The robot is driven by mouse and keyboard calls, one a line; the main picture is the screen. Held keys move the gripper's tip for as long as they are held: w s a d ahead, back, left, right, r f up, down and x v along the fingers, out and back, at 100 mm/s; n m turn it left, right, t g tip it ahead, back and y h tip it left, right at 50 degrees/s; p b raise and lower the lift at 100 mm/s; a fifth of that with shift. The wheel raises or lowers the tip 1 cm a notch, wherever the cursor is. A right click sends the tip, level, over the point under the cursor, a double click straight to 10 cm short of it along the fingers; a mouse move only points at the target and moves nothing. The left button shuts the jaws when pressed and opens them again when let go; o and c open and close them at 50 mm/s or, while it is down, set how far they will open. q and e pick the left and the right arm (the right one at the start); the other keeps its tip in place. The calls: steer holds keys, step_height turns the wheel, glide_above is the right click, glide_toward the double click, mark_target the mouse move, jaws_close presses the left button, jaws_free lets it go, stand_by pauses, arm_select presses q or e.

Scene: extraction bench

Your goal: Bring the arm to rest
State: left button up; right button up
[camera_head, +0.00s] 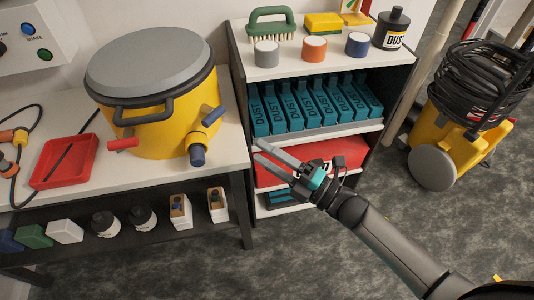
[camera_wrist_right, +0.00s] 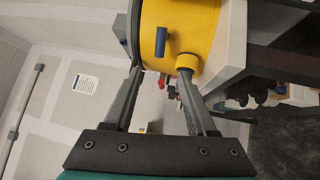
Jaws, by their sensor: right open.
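My right arm (camera_head: 400,248) comes in from the lower right of the head view. Its gripper (camera_head: 262,152) is in front of the shelf unit, near the right end of the bench. The two fingers are apart, with nothing seen between them. In the right wrist view the gripper (camera_wrist_right: 160,82) also has its fingers spread and empty. The yellow drum (camera_wrist_right: 180,22) with a blue knob shows beyond the fingertips there. My left gripper is not seen in either view.
The yellow drum (camera_head: 165,130) with a grey lid stands on the white bench (camera_head: 215,158), beside a red tray (camera_head: 43,180). The shelf unit (camera_head: 375,127) holds teal boxes (camera_head: 310,105) and a red case (camera_head: 335,152). A yellow vacuum (camera_head: 455,130) stands at right. The floor in front is clear.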

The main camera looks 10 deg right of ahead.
stand_by(0.3)
steer(key=s+d+f+m+g+h+p, duration=0.1)
steer(key=d+f+m+h, duration=0.35)
steer(key=f, duration=0.35)
steer(key=s+d+f+m+g+h+p, duration=0.1)
steer(key=s+d+f+m+h, duration=0.15)
steer(key=f+m, duration=0.45)
steer(key=s+d+f+m+h, duration=0.1)
steer(key=d+f+m+h, duration=0.3)
steer(key=f, duration=0.5)
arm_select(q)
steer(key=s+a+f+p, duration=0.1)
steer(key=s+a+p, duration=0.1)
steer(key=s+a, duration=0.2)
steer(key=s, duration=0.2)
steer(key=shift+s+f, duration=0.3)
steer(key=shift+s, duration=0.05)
arm_select(e)
steer(key=s+d+f+m+g+h, duration=0.1)
steer(key=s+f+m+g, duration=0.3)
steer(key=s, duration=0.9)
steer(key=s+d+f+m+g+h, duration=0.2)
steer(key=s+f+m+g, duration=0.3)
steer(key=s+f, duration=0.6)
steer(key=shift+s+d+f+g+h, duration=0.2)
steer(key=shift+s+g+h, duration=0.25)
steer(key=shift+s, duration=0.75)
